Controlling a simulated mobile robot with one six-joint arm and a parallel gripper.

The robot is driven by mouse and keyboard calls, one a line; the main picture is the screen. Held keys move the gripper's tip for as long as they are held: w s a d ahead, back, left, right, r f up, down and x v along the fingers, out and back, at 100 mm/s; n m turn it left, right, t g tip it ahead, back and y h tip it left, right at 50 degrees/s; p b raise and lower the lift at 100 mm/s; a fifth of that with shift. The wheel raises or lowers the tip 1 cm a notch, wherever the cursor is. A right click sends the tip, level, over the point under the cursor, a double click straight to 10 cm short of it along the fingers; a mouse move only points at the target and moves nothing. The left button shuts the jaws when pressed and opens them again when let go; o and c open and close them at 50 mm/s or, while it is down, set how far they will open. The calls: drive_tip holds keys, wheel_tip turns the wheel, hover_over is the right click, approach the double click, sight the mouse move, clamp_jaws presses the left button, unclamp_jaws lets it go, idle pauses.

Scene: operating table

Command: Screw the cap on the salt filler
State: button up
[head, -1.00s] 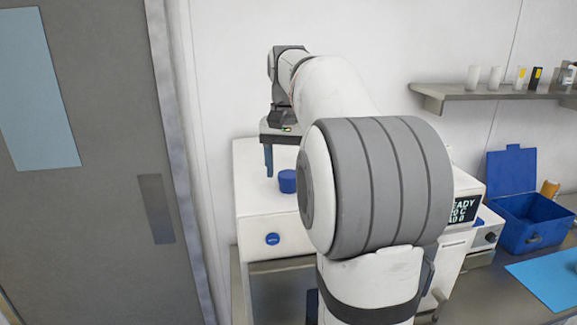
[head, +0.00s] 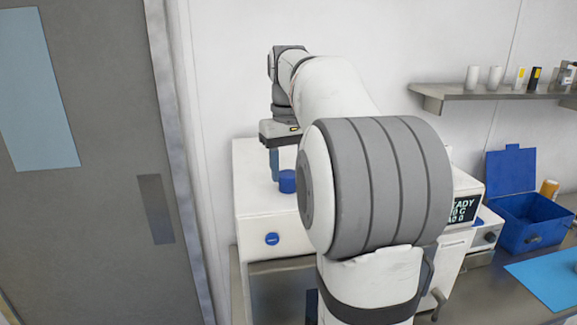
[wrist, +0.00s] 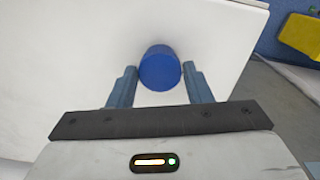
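The blue cap (head: 287,182) stands upright on the top of the white cabinet-like machine (head: 250,205); what lies under it is hidden. In the wrist view the cap (wrist: 160,70) sits between the two blue-grey fingertips of my gripper (wrist: 159,72), one on each side, with no clear gap. My gripper (head: 281,172) points down over the cap in the head view and looks shut on it. I cannot tell how far the cap is screwed in. A round blue knob (head: 272,239) is on the machine's front.
My arm hides much of the machine. A grey door (head: 100,230) is at the left.

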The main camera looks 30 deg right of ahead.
drive_tip(key=c, duration=0.6)
drive_tip(key=shift+o, duration=0.2)
drive_tip(key=shift+m, duration=1.8)
drive_tip(key=shift+m, duration=1.7)
drive_tip(key=shift+m, duration=1.7)
